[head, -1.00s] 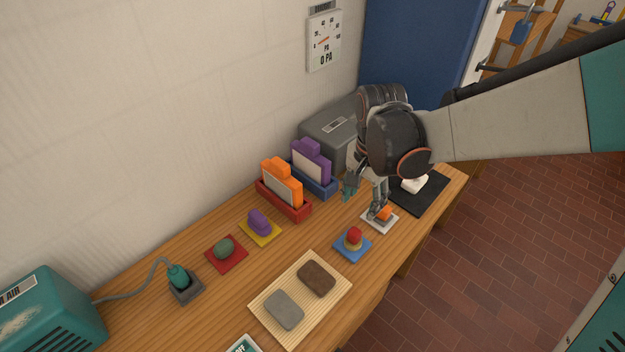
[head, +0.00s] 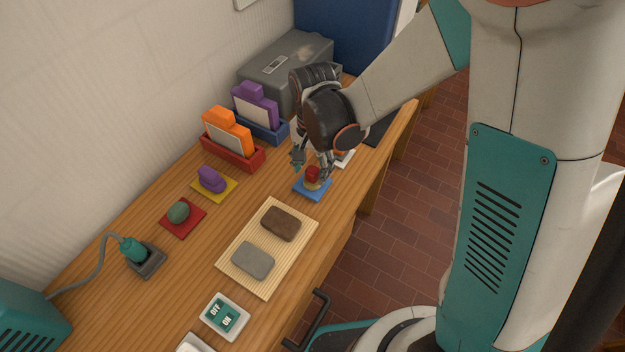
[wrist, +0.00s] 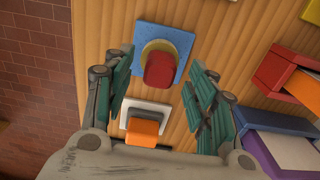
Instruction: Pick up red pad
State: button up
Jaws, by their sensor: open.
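A small red pad with a yellow base (head: 312,174) stands on a blue square plate (head: 299,190). In the wrist view the red pad (wrist: 159,72) is at the upper middle, with the blue plate (wrist: 184,44) beneath it. My gripper (head: 311,167) is open and empty above the blue plate. In the wrist view my gripper (wrist: 160,66) has one finger on each side of the pad, with gaps to both. I cannot tell whether the tips are down at the pad's height. In the head view a finger partly covers the pad.
A white plate with an orange block (wrist: 143,131) is close by. A ribbed tray (head: 243,280) holds brown and grey pads. A red square (head: 166,222) holds a green lump. Red (head: 240,157) and blue (head: 270,131) holders stand behind. The table's front edge is near.

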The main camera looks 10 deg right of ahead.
aim_at(313, 169)
jog(key=shift+f, duration=0.95)
jog(key=shift+r, duration=0.1)
jog(key=c, duration=1.1)
jog(key=shift+c, duration=0.2)
notch_tip(313, 169, up, 20)
jog(key=p, duration=1.3)
jog(key=shift+p, duration=0.3)
jog(key=shift+o, duration=1.4)
jog(key=shift+c, duration=0.8)
notch_tip(313, 169, down, 19)
jog(key=b, duration=1.4)
